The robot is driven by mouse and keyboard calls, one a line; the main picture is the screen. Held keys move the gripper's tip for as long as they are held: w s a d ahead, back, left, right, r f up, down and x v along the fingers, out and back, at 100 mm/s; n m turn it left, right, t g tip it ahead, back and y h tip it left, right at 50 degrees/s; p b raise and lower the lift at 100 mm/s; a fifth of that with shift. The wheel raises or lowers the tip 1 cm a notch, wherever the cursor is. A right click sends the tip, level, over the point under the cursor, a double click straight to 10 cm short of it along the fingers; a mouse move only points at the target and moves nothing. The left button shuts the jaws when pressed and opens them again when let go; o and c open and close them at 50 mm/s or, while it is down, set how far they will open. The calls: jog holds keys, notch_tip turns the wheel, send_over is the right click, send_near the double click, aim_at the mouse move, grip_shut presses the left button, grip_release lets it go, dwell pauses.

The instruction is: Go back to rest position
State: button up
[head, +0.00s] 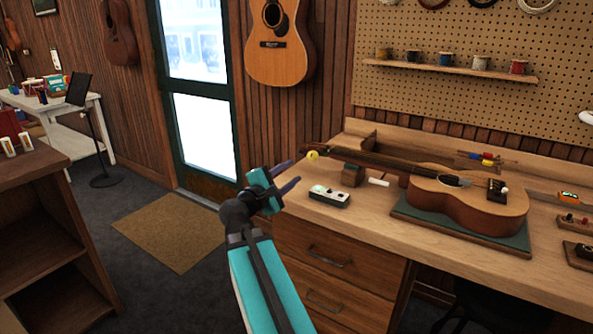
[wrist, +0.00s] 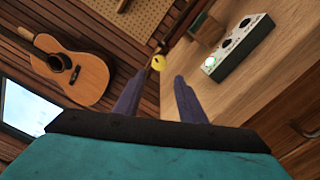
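My gripper (head: 284,178) is raised at the front left corner of the wooden workbench (head: 375,222), with my teal arm reaching up from below. In the wrist view my gripper (wrist: 156,98) shows two purple fingers standing apart with nothing between them. A small white pedal box with knobs (head: 329,196) lies on the bench just right of the gripper; it also shows in the wrist view (wrist: 238,47). A yellow round thing (head: 313,155) is at the headstock end of the ukulele (head: 467,204), beyond the fingertips.
The ukulele lies on a green mat (head: 407,212), its neck over a small block (head: 352,174). Drawers (head: 322,262) are below the bench top. A wooden shelf unit (head: 45,225) stands at left. Open floor with a tan doormat (head: 170,230) lies before the glass door (head: 205,130).

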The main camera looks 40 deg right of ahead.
jog(key=shift+s+a, duration=0.2)
jog(key=shift+a, duration=0.4)
dwell(0.3)
